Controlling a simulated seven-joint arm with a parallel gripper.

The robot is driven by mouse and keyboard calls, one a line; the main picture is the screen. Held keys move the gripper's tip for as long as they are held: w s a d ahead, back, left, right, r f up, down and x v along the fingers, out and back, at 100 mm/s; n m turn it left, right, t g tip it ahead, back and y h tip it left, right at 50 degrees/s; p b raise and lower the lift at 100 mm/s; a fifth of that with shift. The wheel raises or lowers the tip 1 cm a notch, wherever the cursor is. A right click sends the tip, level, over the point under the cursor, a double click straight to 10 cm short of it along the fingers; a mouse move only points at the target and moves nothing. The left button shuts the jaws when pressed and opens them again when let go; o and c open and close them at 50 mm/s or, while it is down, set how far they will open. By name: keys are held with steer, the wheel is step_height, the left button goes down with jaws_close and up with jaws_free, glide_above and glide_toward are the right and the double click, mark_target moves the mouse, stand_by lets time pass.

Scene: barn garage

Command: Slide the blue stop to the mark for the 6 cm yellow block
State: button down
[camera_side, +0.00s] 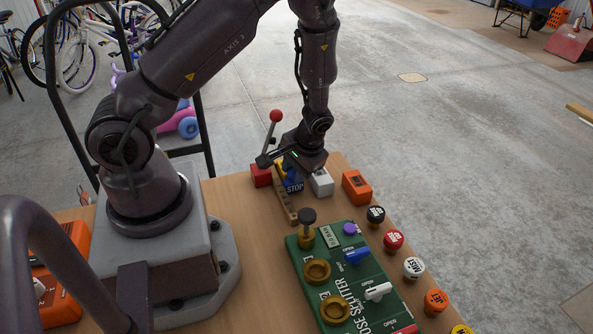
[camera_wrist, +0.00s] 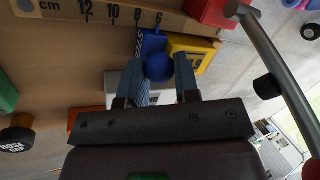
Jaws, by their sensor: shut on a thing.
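The blue stop (camera_wrist: 152,45) lies against the wooden ruler (camera_wrist: 60,12), just beside its 6 mark in the wrist view. It also shows in the side view, with the word STOP (camera_side: 294,187). My gripper (camera_wrist: 158,76) is shut on the stop's round blue knob (camera_wrist: 159,67), one finger on each side. In the side view my gripper (camera_side: 290,170) mostly covers the yellow block.
A lever with a red ball (camera_side: 276,116) stands by the red block. A grey block (camera_side: 322,182) and an orange block (camera_side: 356,187) lie right of the stop. The green hose splitter board (camera_side: 345,275) and several round knobs fill the front right.

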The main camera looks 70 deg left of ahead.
steer(key=c, duration=0.8)
jaws_free()
steer(key=shift+c, duration=0.2)
steer(key=v, duration=1.3)
steer(key=shift+a, duration=0.1)
steer(key=s+d+r+m+t+h, duration=0.1)
steer(key=s+d+r+m+t, duration=0.1)
steer(key=s+d+r, duration=0.3)
steer(key=s+d+r+m+t+h, duration=0.2)
steer(key=s+d+r+t, duration=0.3)
steer(key=r, duration=0.9)
steer(key=shift+s+m+h, duration=0.3)
steer(key=shift+s+m, duration=0.1)
steer(key=shift+m, duration=0.3)
